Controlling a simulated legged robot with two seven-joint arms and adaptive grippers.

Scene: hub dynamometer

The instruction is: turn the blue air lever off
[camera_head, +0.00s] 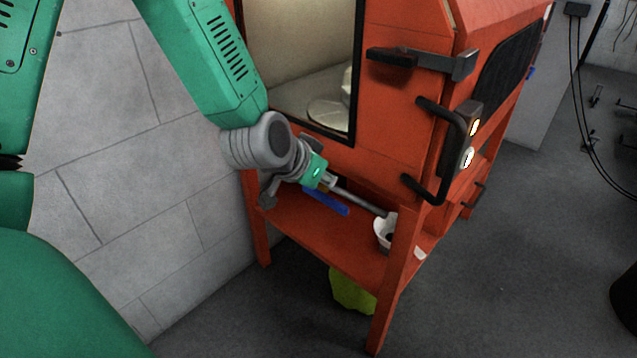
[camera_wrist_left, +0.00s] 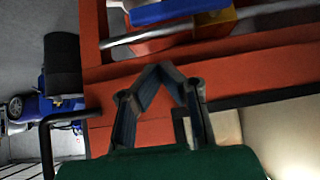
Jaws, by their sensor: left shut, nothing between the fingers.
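The blue air lever (camera_head: 325,202) lies under the front of the orange cabinet, beside a metal pipe (camera_head: 358,199). In the left wrist view the blue lever (camera_wrist_left: 180,11) is at the top edge, partly cut off, next to a brass-coloured valve part (camera_wrist_left: 215,20). My left gripper (camera_head: 268,200) hangs at the cabinet's lower front, left of the lever in the head view. In the wrist view its fingertips (camera_wrist_left: 168,72) come together, empty and apart from the lever. My arm hides part of the valve in the head view.
The orange cabinet (camera_head: 390,125) has a window, a black door handle (camera_head: 447,150) and a latch (camera_head: 420,62) above. A white cup-like object (camera_head: 383,232) sits on its lower shelf (camera_head: 345,245). A yellow-green object (camera_head: 350,290) lies beneath. A grey block wall (camera_head: 150,150) is close on the left.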

